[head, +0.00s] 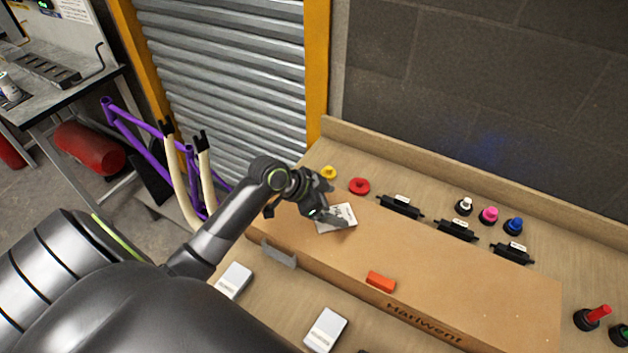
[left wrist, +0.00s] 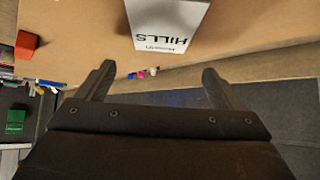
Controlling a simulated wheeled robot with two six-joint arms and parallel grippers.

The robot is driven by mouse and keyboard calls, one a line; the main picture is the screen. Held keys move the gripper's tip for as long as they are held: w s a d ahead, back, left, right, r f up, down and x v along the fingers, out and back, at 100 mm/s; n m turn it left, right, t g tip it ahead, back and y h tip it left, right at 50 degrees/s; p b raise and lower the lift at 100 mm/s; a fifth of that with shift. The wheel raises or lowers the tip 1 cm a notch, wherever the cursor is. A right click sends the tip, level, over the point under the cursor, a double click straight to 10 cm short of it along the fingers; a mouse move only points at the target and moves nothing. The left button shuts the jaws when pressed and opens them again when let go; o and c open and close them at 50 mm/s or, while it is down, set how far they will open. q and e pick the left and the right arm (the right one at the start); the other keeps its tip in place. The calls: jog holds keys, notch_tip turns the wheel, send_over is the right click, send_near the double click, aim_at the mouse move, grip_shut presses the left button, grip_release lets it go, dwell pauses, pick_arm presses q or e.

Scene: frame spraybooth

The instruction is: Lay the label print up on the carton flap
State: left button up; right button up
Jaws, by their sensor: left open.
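The label print (head: 341,218) is a small white piece with dark print, on the brown carton flap (head: 450,285) near its left end. In the left wrist view, the print (left wrist: 168,28) shows a white face lettered "HILLS", upside down, and a greyer part above it. My left gripper (head: 318,207) is just left of the print and partly covers it. In the left wrist view its two fingers (left wrist: 157,82) are wide apart with nothing between them, and the print lies ahead of the tips. Whether a finger touches it, I cannot tell. My right gripper is not in view.
On the flap are an orange block (head: 380,282) and a grey strip (head: 279,253) at its near edge. White boxes (head: 325,329) lie in front. Red (head: 359,186) and yellow rings, black holders (head: 400,206) and coloured knobs (head: 489,215) stand behind. The flap's middle is clear.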

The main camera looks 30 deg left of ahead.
pick_arm(q)
jog(key=b+v, duration=0.1)
jog(key=v, duration=1.6)
jog(key=shift+b, duration=0.35)
dwell(0.4)
